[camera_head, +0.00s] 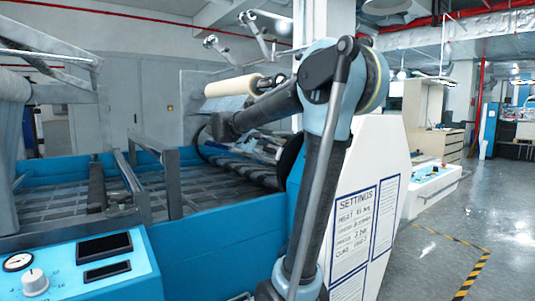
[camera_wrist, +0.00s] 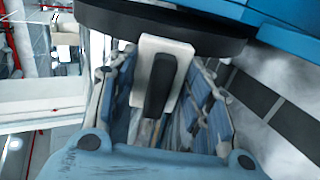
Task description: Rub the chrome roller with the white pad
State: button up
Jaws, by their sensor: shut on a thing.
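The white pad (camera_wrist: 183,62) is in the middle of the wrist view, with a dark finger of my gripper (camera_wrist: 160,84) lying over it. My gripper is shut on the pad. The pad's upper edge is close under a wide, dark, rounded thing (camera_wrist: 165,22); I cannot tell whether they touch. In the head view my arm bends left over the laminating machine, and the pad cannot be made out there. I cannot pick out the chrome roller with certainty in either view.
A cream roll (camera_head: 232,86) sits at the machine's back. Blue side walls (camera_head: 225,225) and metal frame bars (camera_head: 158,147) surround the machine bed. A control box (camera_head: 85,268) is in front, and a white settings panel (camera_head: 372,200) is at right. The floor (camera_head: 440,240) at far right is clear.

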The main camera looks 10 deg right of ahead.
aim_at(264, 148)
jog(key=shift+w+a, duration=0.35)
jog(key=shift+w, duration=0.35)
jog(key=shift+w+a, duration=0.3)
jog(key=shift+w, duration=0.4)
jog(key=shift+w+a, duration=0.55)
jog(key=shift+w, duration=0.85)
jog(key=shift+w+a, duration=0.5)
jog(key=shift+w, duration=0.95)
jog(key=shift+w+a, duration=0.55)
jog(key=shift+w, duration=0.85)
jog(key=shift+a, duration=0.1)
jog(key=shift+v, duration=2.9)
jog(key=shift+a, duration=0.1)
jog(key=v, duration=0.2)
jog(key=shift+s+a+r, duration=0.2)
jog(key=shift+a, duration=0.1)
